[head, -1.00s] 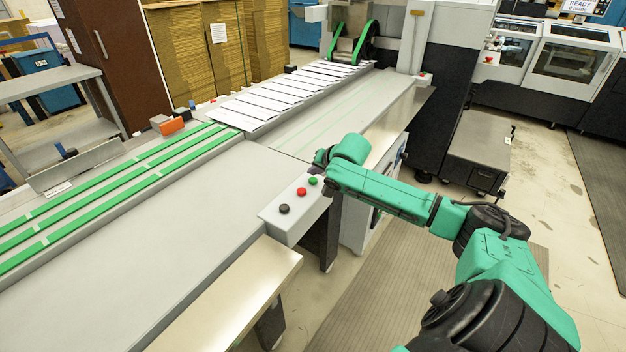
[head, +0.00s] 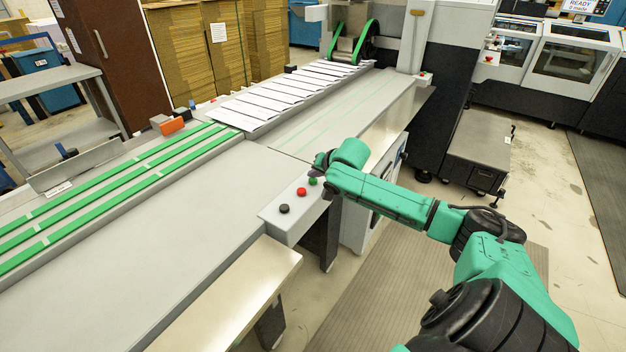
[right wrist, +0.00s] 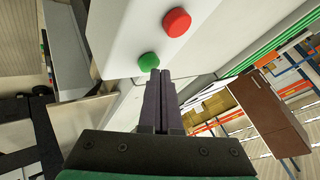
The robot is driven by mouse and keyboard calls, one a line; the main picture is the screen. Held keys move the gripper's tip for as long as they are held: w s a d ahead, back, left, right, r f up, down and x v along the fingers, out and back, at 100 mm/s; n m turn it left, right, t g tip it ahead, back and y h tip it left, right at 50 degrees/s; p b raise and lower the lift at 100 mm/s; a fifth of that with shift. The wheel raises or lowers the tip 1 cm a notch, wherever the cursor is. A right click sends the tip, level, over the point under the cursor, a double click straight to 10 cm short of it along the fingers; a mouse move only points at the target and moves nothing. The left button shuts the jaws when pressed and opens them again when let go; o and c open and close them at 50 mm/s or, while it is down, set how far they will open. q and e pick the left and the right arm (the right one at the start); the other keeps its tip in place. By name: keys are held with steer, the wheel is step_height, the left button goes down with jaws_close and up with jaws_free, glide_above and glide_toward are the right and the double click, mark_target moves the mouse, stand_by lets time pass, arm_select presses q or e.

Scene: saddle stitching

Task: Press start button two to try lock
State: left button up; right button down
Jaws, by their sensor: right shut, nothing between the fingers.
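A pale grey control box (head: 291,221) on the machine's near side carries a green button (head: 313,181), a red button (head: 301,191) and a black button (head: 284,208). My right gripper (head: 318,166) is at the green button's end of the box. In the right wrist view, the fingers (right wrist: 160,78) are together and empty. Their tips are right by the green button (right wrist: 148,62); whether they touch it I cannot tell. The red button (right wrist: 177,22) is farther off. My left gripper is not in view.
The machine's grey table (head: 180,230) with green belts (head: 110,190) lies left of the box. A row of paper sheets (head: 275,98) lies on the conveyor behind. A metal shelf (head: 232,295) juts out in front. Open floor (head: 540,190) is at the right.

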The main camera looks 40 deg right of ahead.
mark_target(314, 182)
steer(key=shift+f, duration=0.5)
stand_by(0.4)
steer(key=shift+r+p, duration=0.95)
steer(key=shift+p, duration=0.2)
step_height(314, 182, up, 5)
steer(key=p, duration=0.6)
steer(key=shift+r, duration=0.15)
